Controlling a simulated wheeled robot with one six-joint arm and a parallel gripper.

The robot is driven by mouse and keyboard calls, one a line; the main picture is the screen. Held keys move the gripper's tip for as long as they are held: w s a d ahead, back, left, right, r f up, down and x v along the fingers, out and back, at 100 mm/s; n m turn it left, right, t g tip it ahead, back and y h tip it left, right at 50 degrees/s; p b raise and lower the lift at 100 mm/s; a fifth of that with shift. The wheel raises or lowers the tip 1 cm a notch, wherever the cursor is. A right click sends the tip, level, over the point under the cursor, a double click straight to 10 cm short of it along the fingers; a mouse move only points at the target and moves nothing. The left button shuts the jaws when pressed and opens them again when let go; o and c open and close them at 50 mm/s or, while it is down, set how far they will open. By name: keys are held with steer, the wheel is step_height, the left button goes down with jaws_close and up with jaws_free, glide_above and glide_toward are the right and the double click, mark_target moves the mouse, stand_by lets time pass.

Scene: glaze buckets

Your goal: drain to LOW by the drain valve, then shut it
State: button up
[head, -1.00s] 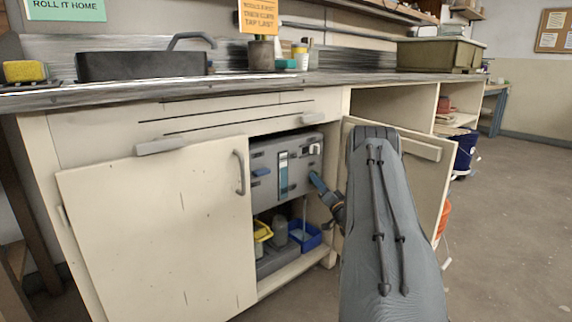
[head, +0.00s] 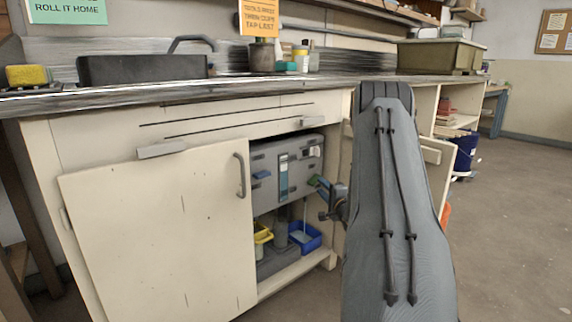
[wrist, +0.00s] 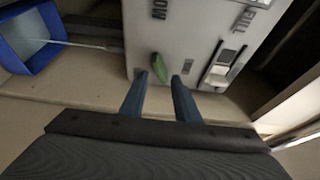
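The grey-white tank unit (head: 268,162) sits inside the open cabinet, with an upright sight gauge (head: 283,180) on its front that looks blue lower down. The exact level is too small to read. A green lever (wrist: 152,67) stands out from the panel in the wrist view; it shows as a small green patch in the head view (head: 313,181). My gripper (wrist: 160,76) is open, its two blue fingertips either side of the lever's near end. I cannot tell whether they touch it.
A blue tray (head: 308,246) stands below the unit, with a thin pale streak running down to it, stream or pipe unclear. A yellow container (head: 262,234) is beside it. Cabinet doors (head: 150,220) flank the opening.

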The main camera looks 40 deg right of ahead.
steer(key=s+a+r+n+g+y+p, duration=0.1)
steer(key=s+a+r+n+g+p, duration=0.1)
steer(key=a+r+p, duration=0.5)
steer(key=s+a+r+n+g+y+p, duration=0.1)
steer(key=s+a+r+n+g+p, duration=0.2)
steer(key=a, duration=1.1)
steer(key=shift+s+a+r+n+g+p, duration=0.3)
steer(key=shift+r+n+g+p, duration=1.1)
steer(key=shift+r+p, duration=1.3)
steer(key=shift+w+f+n+t, duration=0.1)
steer(key=shift+n+t, duration=0.2)
